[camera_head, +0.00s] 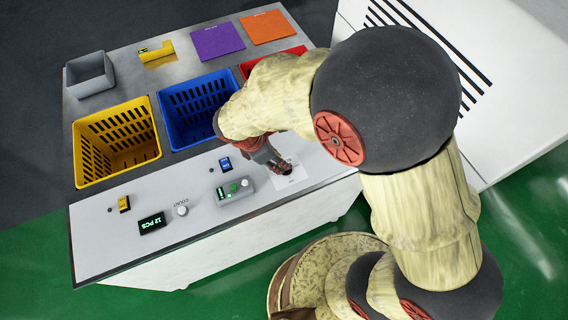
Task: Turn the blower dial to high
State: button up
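My gripper (278,165) points down over the white front panel (110,225), right of its middle. Its fingers are dark and small in the view, and I cannot tell whether they are open or shut. Under and beside the fingertips is a pale label plate (290,183) with small marks too small to read. A dial there, if any, is hidden by the gripper, and I cannot tell whether the fingers touch it. A white knob (181,210) marked COUNT sits to the left, apart from my gripper.
A grey control box (235,200) with green parts stands just left of my gripper. A display (152,222) reads "12 PCS". Behind the panel stand yellow (117,140), blue (199,109) and red (285,58) crates. A white slotted housing (510,80) is at right.

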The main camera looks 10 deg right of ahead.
jog(key=b+x, duration=0.1)
jog(key=x, duration=0.4)
jog(key=shift+r, duration=0.1)
jog(key=c, duration=0.3)
jog(key=c, duration=0.4)
grip_shut()
